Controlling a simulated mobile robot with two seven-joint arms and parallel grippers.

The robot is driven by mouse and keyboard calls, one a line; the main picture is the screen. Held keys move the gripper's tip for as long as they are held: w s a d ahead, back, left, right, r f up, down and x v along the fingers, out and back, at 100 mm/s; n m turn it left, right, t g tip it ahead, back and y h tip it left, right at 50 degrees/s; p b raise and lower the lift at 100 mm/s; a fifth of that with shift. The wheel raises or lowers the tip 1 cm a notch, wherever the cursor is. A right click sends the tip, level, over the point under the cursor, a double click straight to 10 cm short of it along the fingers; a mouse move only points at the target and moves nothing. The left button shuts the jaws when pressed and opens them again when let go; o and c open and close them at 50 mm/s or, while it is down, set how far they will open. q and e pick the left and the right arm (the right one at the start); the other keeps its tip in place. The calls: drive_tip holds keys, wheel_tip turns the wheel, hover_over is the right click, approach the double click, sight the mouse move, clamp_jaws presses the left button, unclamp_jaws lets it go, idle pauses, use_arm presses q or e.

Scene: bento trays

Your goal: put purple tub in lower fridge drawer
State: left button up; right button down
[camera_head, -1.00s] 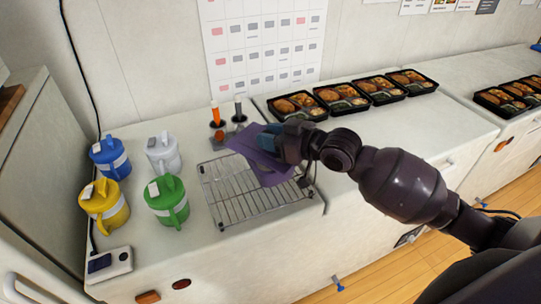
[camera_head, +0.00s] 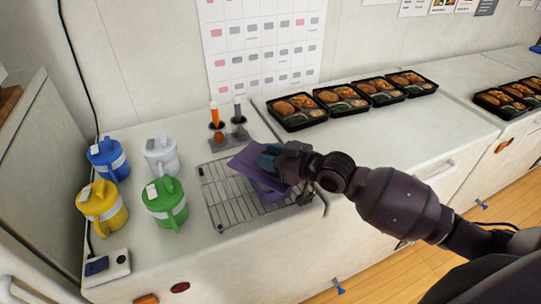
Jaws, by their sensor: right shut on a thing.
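The purple tub (camera_head: 243,161) is above the wire rack (camera_head: 227,205) on the counter, partly hidden by my right gripper. My right gripper (camera_head: 268,163) comes in from the right and is shut on the purple tub. I cannot tell whether the tub touches the rack. My left gripper is not in view. No open fridge drawer can be made out.
Blue (camera_head: 107,158), white (camera_head: 162,155), yellow (camera_head: 101,209) and green (camera_head: 166,204) jugs stand left of the rack. A holder with orange- and grey-handled tools (camera_head: 215,117) stands behind it. Several filled bento trays (camera_head: 297,110) line the back counter.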

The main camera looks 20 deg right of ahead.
drive_tip(key=c, duration=0.8)
unclamp_jaws()
drive_tip(key=shift+o, duration=0.2)
drive_tip(key=v, duration=1.2)
drive_tip(key=s+f+m+t+h, duration=0.1)
drive_tip(key=s+f+m+h, duration=0.2)
drive_tip(key=f, duration=0.9)
drive_tip(key=shift+s+d+h, duration=0.45)
drive_tip(key=shift+s+h, duration=0.35)
drive_tip(key=s+f+m+h, duration=0.1)
drive_tip(key=s+f, duration=0.2)
drive_tip(key=f, duration=0.1)
drive_tip(key=s+f+m+g+h, duration=0.1)
drive_tip(key=s+f+h, duration=0.1)
drive_tip(key=s+f, duration=0.1)
drive_tip(key=s+f+m+h, duration=0.1)
drive_tip(key=s+f+h, duration=0.1)
drive_tip(key=s+f, duration=0.1)
drive_tip(key=shift+a+f+g, duration=0.1)
drive_tip(key=shift+f+g, duration=0.3)
drive_tip(key=shift+f, duration=0.5)
drive_tip(key=shift+o, duration=0.5)
drive_tip(key=shift+s+f, duration=0.3)
drive_tip(key=shift+s, duration=0.05)
